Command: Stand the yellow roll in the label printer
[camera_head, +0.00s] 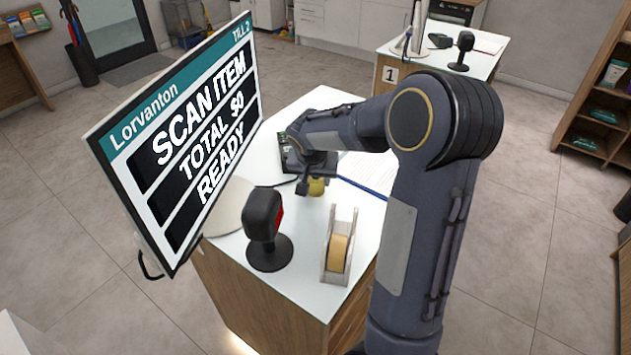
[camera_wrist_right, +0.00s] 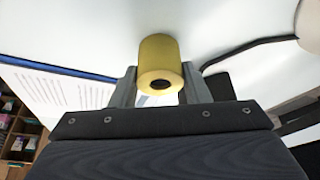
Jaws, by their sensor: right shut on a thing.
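My right gripper (camera_head: 316,179) is shut on the yellow roll (camera_head: 317,187), over the white counter top. In the right wrist view the yellow roll (camera_wrist_right: 160,62) sits between the two fingers (camera_wrist_right: 158,84), its dark core hole facing the camera. I cannot tell whether the roll touches the counter. A dark device (camera_head: 286,158), partly hidden behind my right wrist, may be the label printer; I cannot tell for sure. My left gripper is not in view.
A till screen (camera_head: 185,135) stands at the counter's left. A black scanner (camera_head: 264,226) and a white dispenser with a tan roll (camera_head: 338,252) stand near the front. Another counter (camera_head: 440,55) stands behind.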

